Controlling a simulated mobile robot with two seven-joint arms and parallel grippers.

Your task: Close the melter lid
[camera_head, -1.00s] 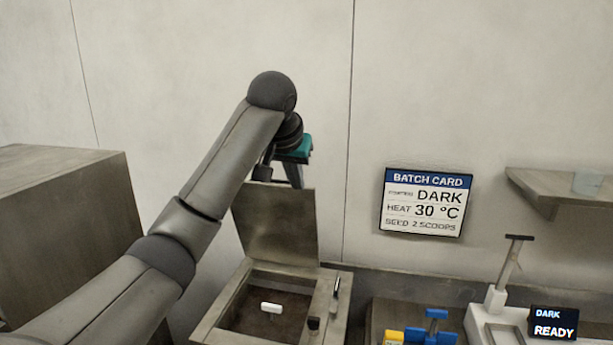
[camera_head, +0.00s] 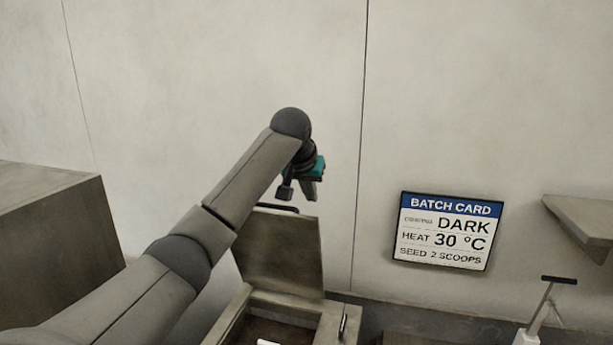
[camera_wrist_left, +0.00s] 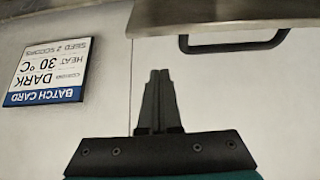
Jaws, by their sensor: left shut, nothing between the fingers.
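The melter lid (camera_head: 280,252) is a metal plate standing raised at the back of the melter (camera_head: 232,318). The melter's dark inside (camera_head: 268,333) shows at the bottom of the head view. My left gripper (camera_head: 311,200) is above and behind the lid's top edge. In the left wrist view my left gripper (camera_wrist_left: 158,75) is shut with nothing in it. There the lid's edge (camera_wrist_left: 205,25) and its dark handle (camera_wrist_left: 235,46) lie ahead at the upper right, apart from the fingertips. My right gripper is not in view.
The batch card (camera_head: 445,231) hangs on the back wall, reading DARK, heat 30 °C, seed 2 scoops. A shelf (camera_head: 588,226) is at the right edge. A large box-like unit (camera_head: 55,245) stands at the left. A T-shaped handle (camera_head: 545,305) rises at the lower right.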

